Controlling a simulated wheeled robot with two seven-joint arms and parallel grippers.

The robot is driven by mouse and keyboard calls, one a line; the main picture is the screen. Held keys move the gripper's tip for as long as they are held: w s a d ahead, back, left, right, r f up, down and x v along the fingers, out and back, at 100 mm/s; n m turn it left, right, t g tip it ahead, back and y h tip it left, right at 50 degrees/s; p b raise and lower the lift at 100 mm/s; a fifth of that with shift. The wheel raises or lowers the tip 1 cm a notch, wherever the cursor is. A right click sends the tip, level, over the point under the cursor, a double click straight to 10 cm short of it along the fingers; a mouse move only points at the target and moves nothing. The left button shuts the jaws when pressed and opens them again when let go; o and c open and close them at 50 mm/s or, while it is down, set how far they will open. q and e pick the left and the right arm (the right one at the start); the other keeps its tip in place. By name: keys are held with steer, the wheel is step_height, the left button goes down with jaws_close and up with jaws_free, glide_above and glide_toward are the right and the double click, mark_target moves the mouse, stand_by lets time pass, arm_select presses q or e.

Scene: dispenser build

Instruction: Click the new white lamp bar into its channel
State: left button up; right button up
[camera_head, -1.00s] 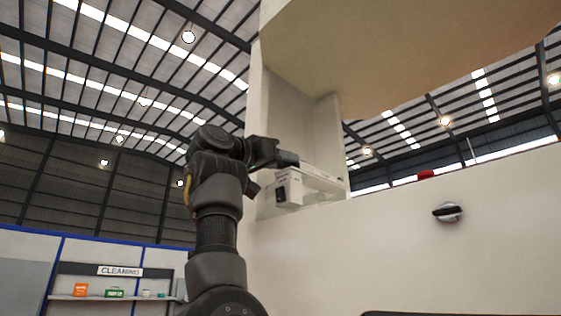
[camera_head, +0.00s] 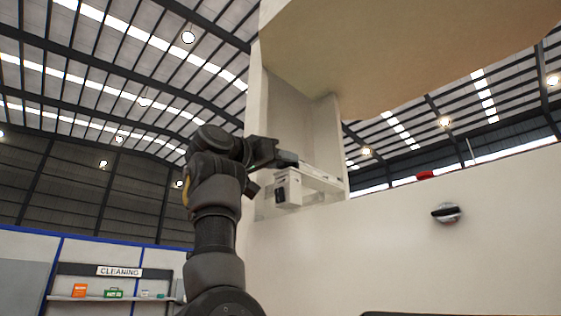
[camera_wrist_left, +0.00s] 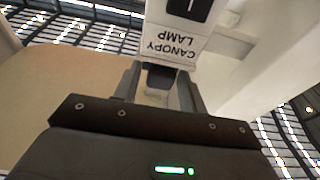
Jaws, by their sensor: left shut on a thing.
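My left gripper (camera_head: 285,160) is up at the white corner under the canopy, at the top edge of a white box (camera_head: 288,188) with a dark slot. In the left wrist view this box (camera_wrist_left: 190,42) reads "CANOPY LAMP" upside down and lies just beyond the fingertips. My right gripper is not in view.
The tan canopy underside (camera_head: 400,60) hangs overhead. A white upright wall (camera_head: 325,130) stands behind the gripper. A white panel (camera_head: 380,240) with a black-handled knob (camera_head: 446,212) fills the lower right. A cleaning shelf (camera_head: 110,298) is far off, lower left.

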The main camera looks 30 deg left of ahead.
arm_select(q)
steer(key=shift+w, duration=0.1)
stand_by(0.5)
steer(key=shift+w+d, duration=0.1)
steer(key=o, duration=1.3)
steer(key=shift+o, duration=0.3)
steer(key=o, duration=0.4)
